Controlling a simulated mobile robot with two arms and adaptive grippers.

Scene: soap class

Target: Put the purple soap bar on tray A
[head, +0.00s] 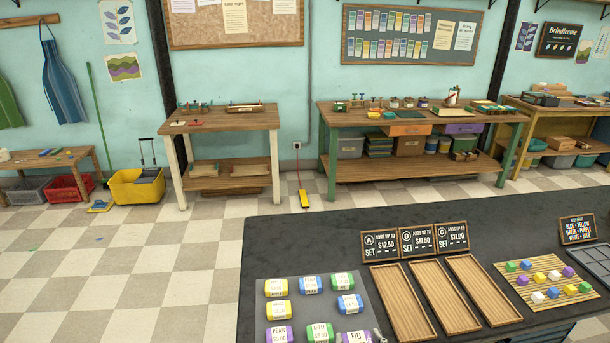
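Two purple soap bars lie at the front of the grey mat (327,296). One purple bar with a label that seems to read PEAR (270,336) is at the front left. The other purple bar, labelled FIG (365,339), is at the front right, cut off by the bottom edge of the picture. Neither gripper can be made out. A small grey shape beside the FIG bar is too small to identify.
Yellow, blue and green soap bars share the mat. Empty tray B (444,297) and tray C (482,292) stand right of tray A. A slatted board (546,284) with several coloured cubes is further right. The dark counter (290,245) is clear behind the mat.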

